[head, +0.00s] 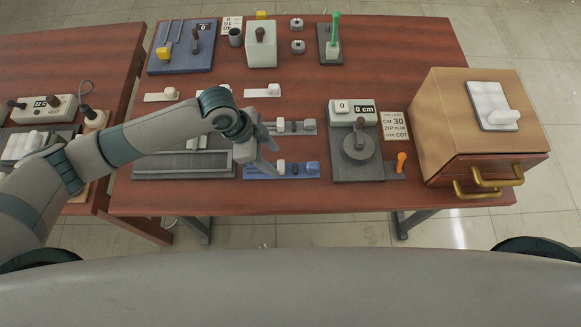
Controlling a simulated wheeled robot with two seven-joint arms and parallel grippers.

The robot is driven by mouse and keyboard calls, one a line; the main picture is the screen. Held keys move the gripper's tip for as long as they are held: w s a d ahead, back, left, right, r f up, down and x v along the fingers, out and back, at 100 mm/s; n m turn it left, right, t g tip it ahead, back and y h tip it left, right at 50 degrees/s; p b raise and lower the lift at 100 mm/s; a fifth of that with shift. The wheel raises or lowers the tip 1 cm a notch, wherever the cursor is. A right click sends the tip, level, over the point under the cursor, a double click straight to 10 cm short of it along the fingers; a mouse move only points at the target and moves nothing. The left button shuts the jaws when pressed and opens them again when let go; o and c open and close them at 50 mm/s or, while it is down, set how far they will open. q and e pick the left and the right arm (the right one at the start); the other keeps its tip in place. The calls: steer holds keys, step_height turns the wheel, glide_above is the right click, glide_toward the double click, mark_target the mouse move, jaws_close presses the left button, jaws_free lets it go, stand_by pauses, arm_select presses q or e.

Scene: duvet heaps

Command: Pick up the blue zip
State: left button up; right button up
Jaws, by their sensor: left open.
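The blue zip (281,172) is a flat blue strip near the front edge of the middle table, with a pale piece, a dark piece and a blue piece on it. My left gripper (268,154) is open and empty, over or just behind the left part of the blue zip. One finger points down close to the strip. I cannot tell whether it touches. The gripper hides part of the strip's left end. My right gripper is not in view.
A grey strip (298,128) lies just behind, and pale strips (263,91) lie farther back. A grey device with a dial (357,147) stands to the right. A wooden drawer box (478,120) stands at the table's right end.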

mark_target(281, 165)
arm_select(q)
steer(key=shift+s+d+f, duration=0.1)
steer(key=shift+d+f, duration=0.1)
steer(key=shift+d, duration=0.1)
steer(key=p+x, duration=0.2)
steer(key=x, duration=0.1)
steer(key=shift+s+d+r, duration=0.1)
steer(key=shift+d, duration=0.1)
steer(key=shift+d+f, duration=0.2)
steer(key=shift+f, duration=0.5)
steer(key=shift+c, duration=0.6)
steer(key=c, duration=0.8)
